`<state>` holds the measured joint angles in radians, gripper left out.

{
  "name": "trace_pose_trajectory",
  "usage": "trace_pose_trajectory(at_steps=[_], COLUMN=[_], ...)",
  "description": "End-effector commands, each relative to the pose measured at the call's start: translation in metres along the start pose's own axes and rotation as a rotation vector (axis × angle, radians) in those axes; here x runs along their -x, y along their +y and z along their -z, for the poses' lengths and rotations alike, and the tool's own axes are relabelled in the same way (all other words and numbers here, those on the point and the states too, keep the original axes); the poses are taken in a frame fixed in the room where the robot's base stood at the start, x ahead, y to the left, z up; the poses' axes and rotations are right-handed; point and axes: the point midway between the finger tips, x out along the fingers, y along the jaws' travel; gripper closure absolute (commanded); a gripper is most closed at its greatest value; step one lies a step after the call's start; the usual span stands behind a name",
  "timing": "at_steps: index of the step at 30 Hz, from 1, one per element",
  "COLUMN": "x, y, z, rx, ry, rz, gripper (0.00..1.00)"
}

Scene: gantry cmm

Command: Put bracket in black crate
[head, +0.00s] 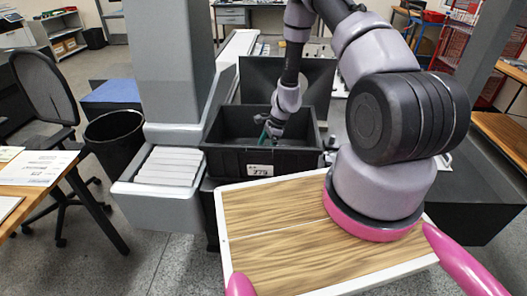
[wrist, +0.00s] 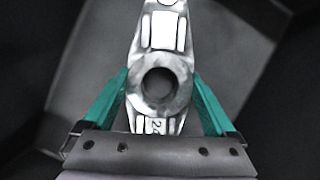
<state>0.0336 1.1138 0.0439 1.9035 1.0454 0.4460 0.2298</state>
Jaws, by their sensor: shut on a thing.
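The bracket (wrist: 160,85) is a bright silver metal part with a round bore in its middle, seen in the wrist view. My gripper (wrist: 162,92) has its two teal fingers shut on the bracket, one on each side of the bore. In the head view my gripper (head: 270,132) is down inside the black crate (head: 231,158), which has a white label on its front wall. The bracket cannot be made out in the head view. Dark crate surfaces lie behind the bracket in the wrist view; whether it touches the floor I cannot tell.
A grey column (head: 171,70) stands left of the crate, with a light ribbed box (head: 170,165) at its foot. A dark panel (head: 320,82) rises behind the crate. A black bin (head: 115,140), a chair (head: 45,90) and a wooden desk (head: 45,190) are at left.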

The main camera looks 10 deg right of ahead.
Motion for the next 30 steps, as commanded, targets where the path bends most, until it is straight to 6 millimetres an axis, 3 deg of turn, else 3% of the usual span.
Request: trace_pose_trajectory(at_steps=[1,2,13,24,30], x=[-0.001,-0.001,0.008,0.083,0.112], y=[0.000,0.000,-0.001,-0.001,-0.001], z=[0.000,0.000,0.000,-0.001,-0.001], rx=[0.000,0.000,0.002,0.002,0.001], ry=[-0.001,0.000,0.001,0.001,0.000], rz=[0.000,0.000,0.001,0.003,0.002], gripper=[1.00,0.00,0.00,0.00,0.00])
